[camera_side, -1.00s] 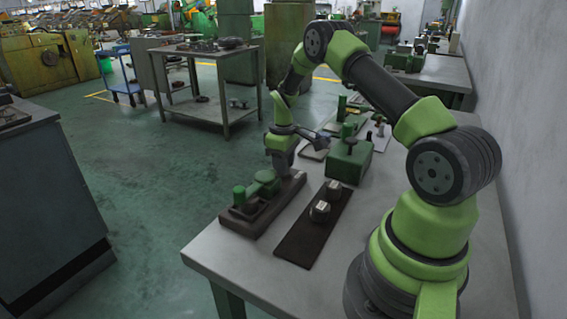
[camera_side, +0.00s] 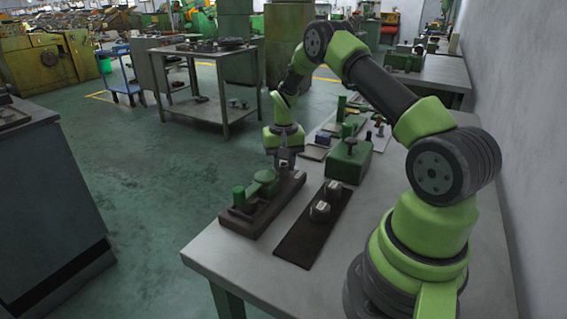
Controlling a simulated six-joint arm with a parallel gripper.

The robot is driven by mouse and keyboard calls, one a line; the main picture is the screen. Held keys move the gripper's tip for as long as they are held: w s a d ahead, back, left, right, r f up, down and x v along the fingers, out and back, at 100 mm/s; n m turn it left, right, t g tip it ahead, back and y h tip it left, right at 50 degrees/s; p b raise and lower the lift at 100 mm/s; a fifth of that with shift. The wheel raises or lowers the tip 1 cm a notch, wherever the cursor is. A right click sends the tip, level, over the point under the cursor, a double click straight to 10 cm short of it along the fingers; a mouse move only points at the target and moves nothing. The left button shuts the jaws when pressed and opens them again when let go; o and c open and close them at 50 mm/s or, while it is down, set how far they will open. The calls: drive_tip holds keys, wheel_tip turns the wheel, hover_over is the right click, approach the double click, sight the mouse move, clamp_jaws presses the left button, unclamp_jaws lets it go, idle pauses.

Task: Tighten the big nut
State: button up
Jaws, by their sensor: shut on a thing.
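My gripper (camera_side: 285,167) points down at the far end of a long dark fixture block (camera_side: 255,226) on the table. Its fingers are shut on the big nut there, which is too small and too covered by the fingers to make out. A green clamp-like part (camera_side: 264,183) and a green knob (camera_side: 239,195) sit on the same block, nearer the front edge.
Two metal pieces (camera_side: 320,211) stand on a dark plate (camera_side: 297,243) right of the block. A green box with a knob (camera_side: 348,160) is behind them, with more tools farther back. The table's front left corner (camera_side: 205,254) is bare.

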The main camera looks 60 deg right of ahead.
sight(284, 164)
drive_tip(key=m, duration=0.4)
drive_tip(key=shift+m, duration=0.3)
drive_tip(key=shift+s+m, duration=0.1)
drive_tip(key=shift+m, duration=1.6)
drive_tip(key=o, duration=0.9)
wheel_tip(284, 164, up, 10)
drive_tip(key=shift+f, duration=0.1)
